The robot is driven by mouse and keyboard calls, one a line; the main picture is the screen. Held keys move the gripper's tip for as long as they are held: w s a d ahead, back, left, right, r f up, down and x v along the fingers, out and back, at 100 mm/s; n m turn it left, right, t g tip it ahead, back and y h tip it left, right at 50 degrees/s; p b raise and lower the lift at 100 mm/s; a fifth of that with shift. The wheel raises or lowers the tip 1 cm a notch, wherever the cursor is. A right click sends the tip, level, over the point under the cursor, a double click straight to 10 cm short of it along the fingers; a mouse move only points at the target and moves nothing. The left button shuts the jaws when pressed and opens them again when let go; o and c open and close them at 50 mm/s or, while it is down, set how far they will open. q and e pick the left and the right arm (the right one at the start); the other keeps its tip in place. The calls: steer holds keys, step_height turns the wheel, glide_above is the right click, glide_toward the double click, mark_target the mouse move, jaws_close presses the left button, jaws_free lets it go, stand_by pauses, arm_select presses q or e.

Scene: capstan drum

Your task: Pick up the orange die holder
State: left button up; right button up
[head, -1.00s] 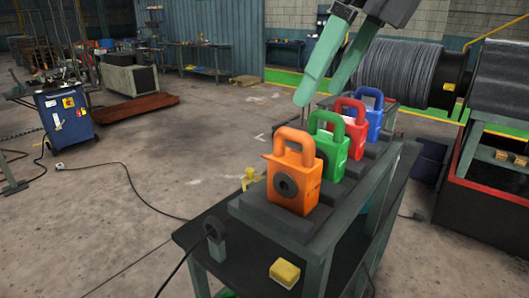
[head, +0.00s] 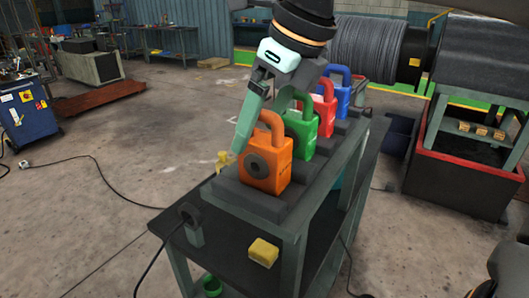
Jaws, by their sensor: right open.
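The orange die holder (head: 266,169) stands upright at the near end of a row on the dark rack of a bench, its loop handle on top and a dark round bore in its front. My right gripper (head: 262,122) reaches down from above with its pale green fingers spread. One finger is at the left of the orange handle, and the other is behind, near the green die holder's handle. I cannot tell whether either finger touches. My left gripper is not in view.
Green (head: 300,130), red (head: 323,105) and blue (head: 340,90) die holders stand close behind the orange one. A large cable drum (head: 368,52) is at the back right. Open floor lies to the left.

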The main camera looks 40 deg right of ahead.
steer(key=shift+w+a+f, duration=0.15)
steer(key=shift+w+f, duration=0.15)
steer(key=shift+f, duration=0.35)
jaws_close()
steer(key=shift+r, duration=0.15)
stand_by(0.3)
